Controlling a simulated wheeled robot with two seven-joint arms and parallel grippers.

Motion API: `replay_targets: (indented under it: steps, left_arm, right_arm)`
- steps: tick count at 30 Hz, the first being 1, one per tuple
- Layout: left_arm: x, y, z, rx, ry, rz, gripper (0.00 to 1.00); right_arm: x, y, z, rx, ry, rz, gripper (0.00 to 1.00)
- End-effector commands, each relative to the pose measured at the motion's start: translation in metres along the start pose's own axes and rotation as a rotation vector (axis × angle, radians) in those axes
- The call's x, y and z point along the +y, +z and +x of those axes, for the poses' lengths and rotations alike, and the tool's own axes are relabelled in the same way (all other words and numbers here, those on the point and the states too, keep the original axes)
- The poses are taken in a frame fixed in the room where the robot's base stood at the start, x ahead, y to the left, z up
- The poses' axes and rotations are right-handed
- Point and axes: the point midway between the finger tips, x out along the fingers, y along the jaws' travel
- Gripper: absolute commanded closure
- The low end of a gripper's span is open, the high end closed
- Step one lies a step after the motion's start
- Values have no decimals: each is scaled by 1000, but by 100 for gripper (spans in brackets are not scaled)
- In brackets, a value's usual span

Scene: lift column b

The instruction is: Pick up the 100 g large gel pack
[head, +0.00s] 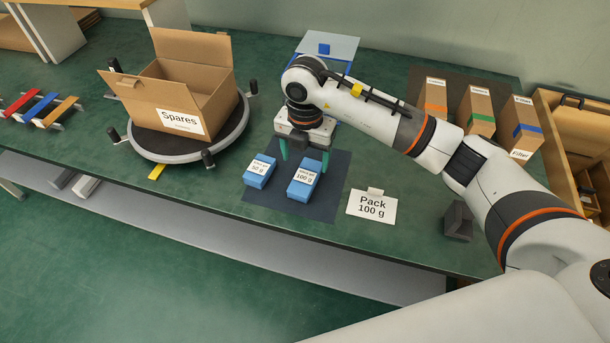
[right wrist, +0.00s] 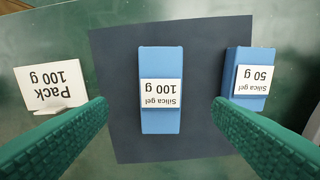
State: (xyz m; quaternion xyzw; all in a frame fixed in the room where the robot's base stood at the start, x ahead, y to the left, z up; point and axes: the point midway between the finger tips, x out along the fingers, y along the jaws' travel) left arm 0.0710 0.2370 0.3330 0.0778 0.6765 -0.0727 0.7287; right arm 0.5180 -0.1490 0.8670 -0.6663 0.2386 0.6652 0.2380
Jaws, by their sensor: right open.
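The 100 g gel pack (head: 304,180) is a blue block with a white "Silica gel 100 g" label, lying on a dark mat (head: 318,205). The smaller 50 g pack (head: 260,172) lies to its left on the same mat. My right gripper (head: 304,158) is open above and just behind the 100 g pack, its green fingers pointing down. In the right wrist view the 100 g pack (right wrist: 160,112) shows between the two open fingers (right wrist: 160,115), apart from both. My left gripper is not in view.
A card reading "Pack 100 g" (head: 371,207) stands right of the mat. An open "Spares" box (head: 170,95) sits on a round turntable (head: 190,152) at left. Several labelled cartons (head: 482,110) stand at back right. A dark grey block (head: 458,220) lies near the front edge.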

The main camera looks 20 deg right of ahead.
Motion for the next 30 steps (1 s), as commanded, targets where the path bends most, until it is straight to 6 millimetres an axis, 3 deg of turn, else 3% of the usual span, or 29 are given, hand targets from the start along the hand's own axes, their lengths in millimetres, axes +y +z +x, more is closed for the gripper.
replay_targets:
  steps: [5,15,24,26,30]
  left_arm:
    - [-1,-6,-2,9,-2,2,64]
    - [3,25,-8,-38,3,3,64]
    - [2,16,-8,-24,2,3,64]
    - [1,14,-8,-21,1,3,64]
    - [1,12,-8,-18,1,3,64]
  right_arm:
    - [0,0,14,-1,-1,-1,25]
    - [1,-2,58,-2,0,-1,25]
    - [1,-2,66,0,-2,-2,25]
    - [1,-2,66,0,-2,-2,32]
    - [1,-2,65,0,-2,-2,55]
